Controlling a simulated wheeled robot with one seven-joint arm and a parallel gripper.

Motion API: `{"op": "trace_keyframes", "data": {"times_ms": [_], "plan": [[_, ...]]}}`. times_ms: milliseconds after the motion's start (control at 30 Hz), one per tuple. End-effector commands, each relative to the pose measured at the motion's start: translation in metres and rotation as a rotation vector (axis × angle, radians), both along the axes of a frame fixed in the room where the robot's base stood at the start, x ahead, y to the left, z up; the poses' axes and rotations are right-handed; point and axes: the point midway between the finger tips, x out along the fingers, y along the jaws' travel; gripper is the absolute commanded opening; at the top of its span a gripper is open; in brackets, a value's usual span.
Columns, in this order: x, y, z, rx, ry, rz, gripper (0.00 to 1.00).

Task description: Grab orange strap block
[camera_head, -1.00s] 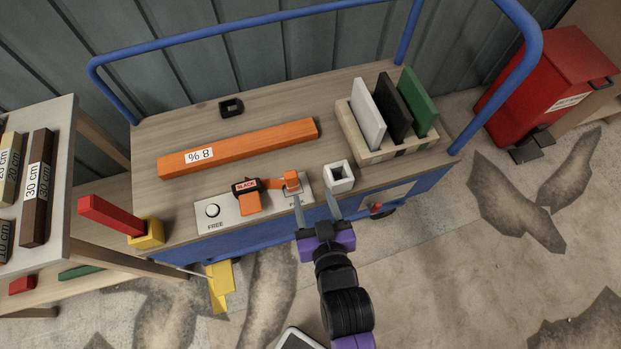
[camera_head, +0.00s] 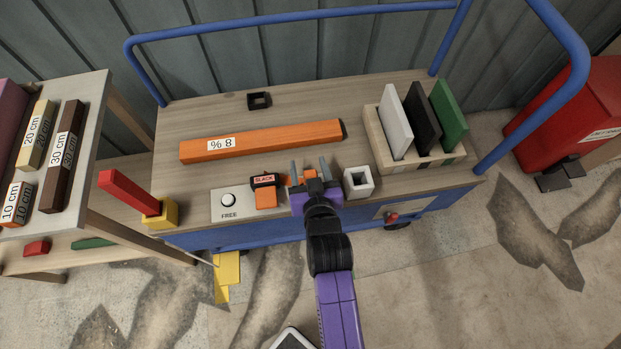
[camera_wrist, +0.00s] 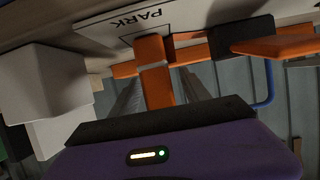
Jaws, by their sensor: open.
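The orange strap block (camera_head: 311,174) is on the front edge of the cart top, mostly hidden by my gripper in the head view. In the wrist view the orange strap block (camera_wrist: 153,72) stands on the plate marked PARK, between the two fingers. My gripper (camera_head: 309,168) is open, one finger on each side of the block. In the wrist view my gripper (camera_wrist: 160,95) shows a gap around the block; whether a finger touches it I cannot tell. An orange strap runs from the block to the black SLACK piece (camera_head: 264,181).
A white hollow square block (camera_head: 358,182) stands close to the right of my gripper. An orange bar marked 8 % (camera_head: 262,141) lies behind. A rack (camera_head: 376,151) with white, black and green plates is at the right. The FREE button (camera_head: 228,200) is at the left.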

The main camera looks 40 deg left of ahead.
Motion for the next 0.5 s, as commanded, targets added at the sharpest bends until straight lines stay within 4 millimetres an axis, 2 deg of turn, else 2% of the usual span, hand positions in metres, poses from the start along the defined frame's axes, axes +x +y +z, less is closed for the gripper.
{"op": "trace_keyframes", "data": {"times_ms": [200,467,500], "plan": [[0.0,0.0001,-0.0004,0.0,0.0,0.0,0.53],[-0.0001,0.0,-0.0003,-0.001,0.001,0.0,0.02],[-0.0001,0.0,-0.0003,-0.001,0.001,0.0,0.0]]}}
